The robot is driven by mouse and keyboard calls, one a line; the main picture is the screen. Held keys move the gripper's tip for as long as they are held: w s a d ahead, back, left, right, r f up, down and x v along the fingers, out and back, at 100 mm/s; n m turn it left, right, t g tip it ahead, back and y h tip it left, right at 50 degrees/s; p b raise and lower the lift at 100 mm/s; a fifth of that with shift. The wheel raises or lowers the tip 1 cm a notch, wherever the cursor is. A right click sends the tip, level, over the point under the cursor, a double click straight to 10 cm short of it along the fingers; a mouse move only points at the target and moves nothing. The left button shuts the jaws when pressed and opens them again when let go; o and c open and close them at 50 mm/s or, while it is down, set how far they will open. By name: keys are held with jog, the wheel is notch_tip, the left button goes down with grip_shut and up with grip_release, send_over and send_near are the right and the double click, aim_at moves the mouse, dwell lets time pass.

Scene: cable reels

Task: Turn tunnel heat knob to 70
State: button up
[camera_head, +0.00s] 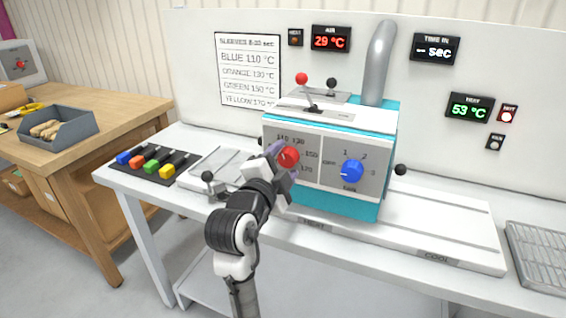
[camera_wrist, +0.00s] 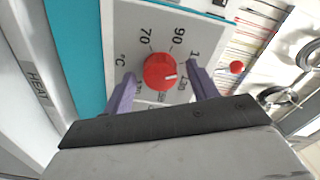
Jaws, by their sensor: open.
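The red tunnel heat knob (camera_head: 289,156) is on the left half of the grey panel on the teal and white machine (camera_head: 330,195). In the wrist view the red knob (camera_wrist: 159,72) has a white mark pointing right and slightly down, near the 130 label. The 70 and 90 labels are above it in that view. My gripper (camera_head: 284,163) is in front of the knob. In the wrist view my gripper (camera_wrist: 163,88) is open, with one purple finger on each side of the knob. Contact cannot be told.
A blue knob (camera_head: 352,171) sits right of the red one. Black ball handles (camera_head: 400,169) and (camera_head: 208,176) flank the machine. A red ball lever (camera_head: 302,79) is on top. Displays (camera_head: 470,107) and (camera_head: 331,39) read 53 °C and 29 °C. Colored-handled items (camera_head: 147,163) lie left.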

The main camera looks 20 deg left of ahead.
jog(key=c, duration=1)
jog(key=shift+n, duration=0.4)
jog(key=n, duration=0.3)
jog(key=shift+n+p, duration=0.3)
jog(key=shift+p, duration=0.1)
jog(key=n+p, duration=0.1)
jog(key=n, duration=0.4)
jog(key=shift+p, duration=0.4)
jog(key=n+p, duration=0.2)
jog(key=n, duration=0.4)
jog(key=shift+p, duration=0.3)
jog(key=shift+n+p, duration=1.15)
jog(key=shift+n, duration=1.05)
jog(key=shift+f, duration=0.1)
